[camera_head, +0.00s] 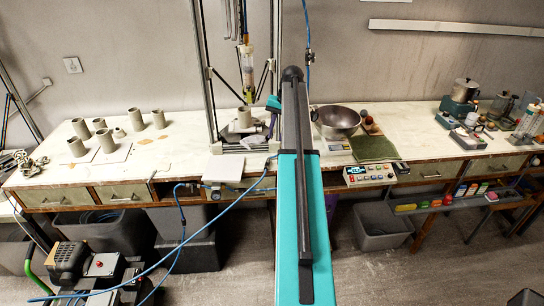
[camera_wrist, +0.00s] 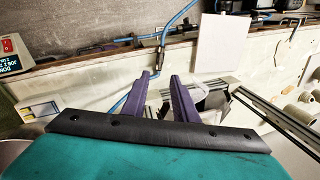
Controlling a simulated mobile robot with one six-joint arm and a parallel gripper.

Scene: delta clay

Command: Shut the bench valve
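I cannot pick out the bench valve for certain. In the wrist view a blue hose runs down to a small dark fitting (camera_wrist: 161,42) near the bench's edge, which may be the valve; its handle is too small to read. My gripper (camera_wrist: 161,76) shows two purple fingers spread apart with nothing clearly between them. The fitting appears beyond the fingertips, apart from them. In the head view my own arm hides most of the gripper. There a small regulator-like part (camera_head: 214,192) with blue hose hangs at the bench's front edge.
The white bench (camera_head: 160,155) carries several grey cylinders (camera_head: 134,119) at left. A press frame (camera_head: 211,75) stands mid-bench beside a white board (camera_head: 224,168). A metal bowl (camera_head: 338,119), a green mat (camera_head: 373,147) and a control box (camera_head: 369,174) lie right of my arm.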

